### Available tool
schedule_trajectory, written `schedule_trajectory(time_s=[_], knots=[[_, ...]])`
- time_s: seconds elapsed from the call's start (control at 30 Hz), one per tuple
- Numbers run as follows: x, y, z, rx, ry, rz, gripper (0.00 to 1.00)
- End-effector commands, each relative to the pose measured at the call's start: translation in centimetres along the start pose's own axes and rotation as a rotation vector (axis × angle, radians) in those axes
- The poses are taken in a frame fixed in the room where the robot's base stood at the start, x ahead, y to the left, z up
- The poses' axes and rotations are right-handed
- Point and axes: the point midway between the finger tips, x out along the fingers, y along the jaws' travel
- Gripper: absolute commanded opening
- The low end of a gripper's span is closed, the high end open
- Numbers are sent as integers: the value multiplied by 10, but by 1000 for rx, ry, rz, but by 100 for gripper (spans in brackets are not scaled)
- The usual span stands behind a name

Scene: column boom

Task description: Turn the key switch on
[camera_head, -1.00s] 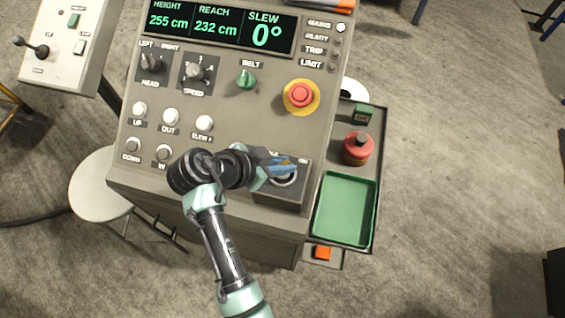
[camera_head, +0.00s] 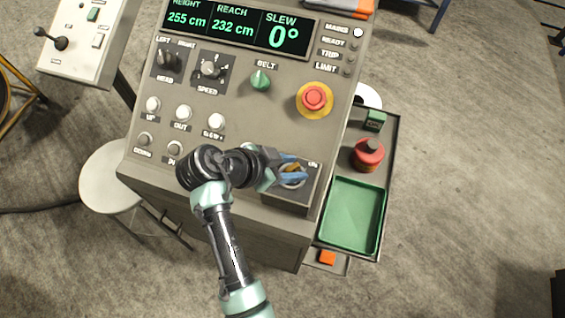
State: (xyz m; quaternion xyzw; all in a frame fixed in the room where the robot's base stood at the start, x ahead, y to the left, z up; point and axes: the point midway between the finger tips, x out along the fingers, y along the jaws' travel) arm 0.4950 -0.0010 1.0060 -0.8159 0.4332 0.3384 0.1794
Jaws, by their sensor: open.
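The key switch (camera_head: 291,183) is a round metal lock in a raised grey box (camera_head: 311,187) at the lower right of the sloped control panel (camera_head: 232,118). Something orange-yellow, perhaps part of the key, shows between the blue fingertips. My gripper (camera_head: 290,173) is open and its fingertips are over the switch, one on each side of its middle. The fingers hide much of the switch, so I cannot tell whether they touch the key or how the key is turned.
A red stop button (camera_head: 314,98) on a yellow ring sits above the switch. A green belt knob (camera_head: 261,80) and white push buttons (camera_head: 183,113) are to the left. A side shelf holds a green tray (camera_head: 354,215) and a red container (camera_head: 368,156). A white stool (camera_head: 110,176) stands left.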

Motion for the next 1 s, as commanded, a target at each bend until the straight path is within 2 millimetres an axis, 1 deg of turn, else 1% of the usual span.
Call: schedule_trajectory(time_s=[0.07, 0.17, 0.4, 0.5, 0.57, 0.73, 1.0], knots=[[-7, -1, 0, 0, 2, -5, 45], [-24, -2, 1, 0, 2, -7, 45], [-80, -2, 1, 1, 1, -9, 45], [-101, -2, 1, 0, 1, -9, 45], [-114, -1, -3, -3, 0, -5, 45], [-126, 0, -1, -2, -1, -2, 45], [-127, 0, 0, 0, -1, 0, 45]])
